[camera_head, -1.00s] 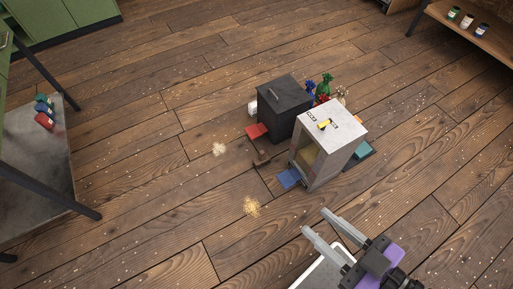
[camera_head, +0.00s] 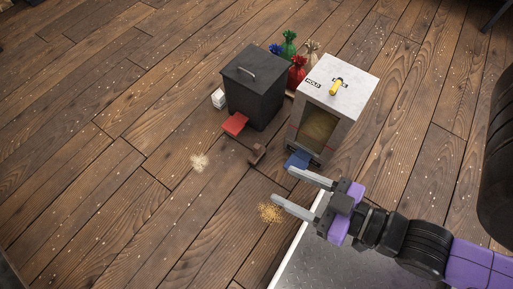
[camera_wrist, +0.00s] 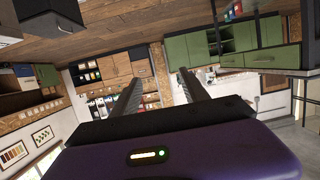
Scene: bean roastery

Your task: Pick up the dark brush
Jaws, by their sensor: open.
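A small dark brown object (camera_head: 257,153), likely the dark brush, lies on the wooden floor beside the black bin, left of the white box's front. It is too small to make out handle or bristles. My gripper (camera_head: 283,184) is open and empty, its two grey fingers pointing left, below and right of that object in the head view and apart from it. In the wrist view my gripper (camera_wrist: 161,76) shows the room tilted over, with nothing between the fingers and no brush recognisable.
A black lidded bin (camera_head: 254,86) and a white box (camera_head: 342,84) with a yellow knob stand close by. A red pan (camera_head: 235,124), a blue piece (camera_head: 298,159) and several coloured sacks (camera_head: 297,72) surround them.

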